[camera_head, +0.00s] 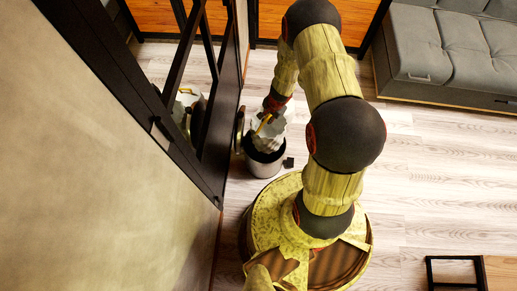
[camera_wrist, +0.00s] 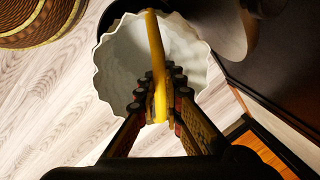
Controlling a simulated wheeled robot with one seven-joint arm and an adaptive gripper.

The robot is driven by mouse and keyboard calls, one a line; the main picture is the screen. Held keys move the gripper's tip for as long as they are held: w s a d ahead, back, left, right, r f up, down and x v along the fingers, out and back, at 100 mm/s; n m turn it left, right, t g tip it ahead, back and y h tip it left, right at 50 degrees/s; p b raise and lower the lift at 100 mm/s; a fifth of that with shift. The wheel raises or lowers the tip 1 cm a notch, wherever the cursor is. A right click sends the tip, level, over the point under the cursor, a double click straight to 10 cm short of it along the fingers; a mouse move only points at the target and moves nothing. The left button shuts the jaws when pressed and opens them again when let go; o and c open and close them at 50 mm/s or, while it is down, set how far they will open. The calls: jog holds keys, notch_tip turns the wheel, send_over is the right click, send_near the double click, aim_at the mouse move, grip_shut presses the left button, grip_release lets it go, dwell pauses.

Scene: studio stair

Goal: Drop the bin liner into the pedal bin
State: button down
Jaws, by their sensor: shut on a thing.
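The bin liner (camera_head: 267,132) is white with a crinkled edge and a yellow strap. It also fills the middle of the wrist view (camera_wrist: 122,62). My gripper (camera_wrist: 161,92) is shut on the yellow strap, and the liner hangs below it. In the head view my gripper (camera_head: 268,116) is mostly hidden by my wrist. The pedal bin (camera_head: 262,168) is a grey cylinder with a dark open rim on the floor, right under the liner. Part of its dark rim shows behind the liner in the wrist view (camera_wrist: 108,14). How deep the liner sits is unclear.
A dark-framed glass or mirror panel (camera_head: 205,95) stands close left of the bin and reflects the scene. A grey sofa (camera_head: 440,45) is at the upper right, and a small black-framed wooden table (camera_head: 497,272) at the lower right. The wooden floor (camera_head: 430,160) between is clear.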

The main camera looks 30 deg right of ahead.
jog(key=c, duration=1.8)
grip_release()
jog(key=shift+c, duration=0.2)
notch_tip(320, 180, up, 12)
jog(key=s, duration=0.2)
jog(key=shift+d, duration=0.35)
jog(key=shift+s+f, duration=0.1)
jog(key=shift+s, duration=0.05)
